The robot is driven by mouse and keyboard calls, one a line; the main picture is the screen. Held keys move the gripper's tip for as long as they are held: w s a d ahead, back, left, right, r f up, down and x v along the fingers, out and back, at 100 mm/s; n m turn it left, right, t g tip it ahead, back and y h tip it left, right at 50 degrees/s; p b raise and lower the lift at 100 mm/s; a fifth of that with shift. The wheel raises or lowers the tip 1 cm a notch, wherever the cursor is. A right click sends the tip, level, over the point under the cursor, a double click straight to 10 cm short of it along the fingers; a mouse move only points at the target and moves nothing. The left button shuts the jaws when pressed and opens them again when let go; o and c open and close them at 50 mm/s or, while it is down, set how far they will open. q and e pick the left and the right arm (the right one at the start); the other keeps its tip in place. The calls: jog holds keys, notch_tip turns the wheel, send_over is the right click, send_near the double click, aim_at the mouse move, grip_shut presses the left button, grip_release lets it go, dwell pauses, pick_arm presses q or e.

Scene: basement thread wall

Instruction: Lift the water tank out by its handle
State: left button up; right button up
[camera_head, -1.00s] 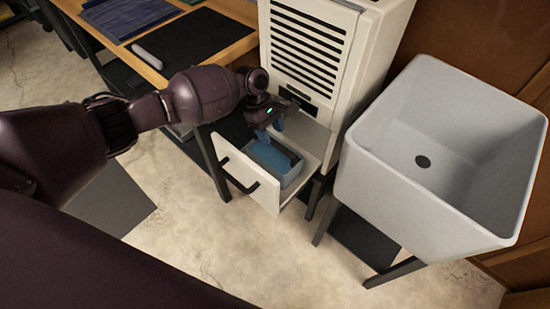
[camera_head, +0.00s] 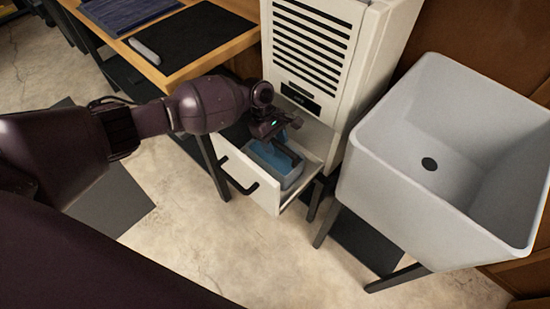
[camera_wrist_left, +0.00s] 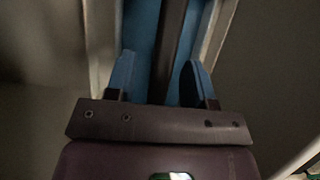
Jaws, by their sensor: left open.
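The blue water tank (camera_head: 268,158) sits in the pulled-out white drawer (camera_head: 237,172) under the white slatted machine. Its dark handle (camera_head: 288,152) runs along the top of the tank. My left gripper (camera_head: 285,137) is open, just above the tank. In the left wrist view the two blue fingertips of my left gripper (camera_wrist_left: 160,78) are apart, one on each side of the dark handle (camera_wrist_left: 171,38); a gap shows on both sides. The blue tank (camera_wrist_left: 139,30) lies behind them. I cannot tell how deep the fingertips reach. My right gripper is not in view.
The white machine (camera_head: 312,48) stands right behind the drawer. A grey sink (camera_head: 430,190) on dark legs is close on the right. A wooden table (camera_head: 190,65) with a dark mat is at the upper left. The floor (camera_head: 240,245) in front is clear.

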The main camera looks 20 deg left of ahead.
pick_arm(q)
jog(key=shift+f, duration=0.15)
jog(key=c, duration=0.9)
jog(key=shift+w, duration=0.1)
grip_shut()
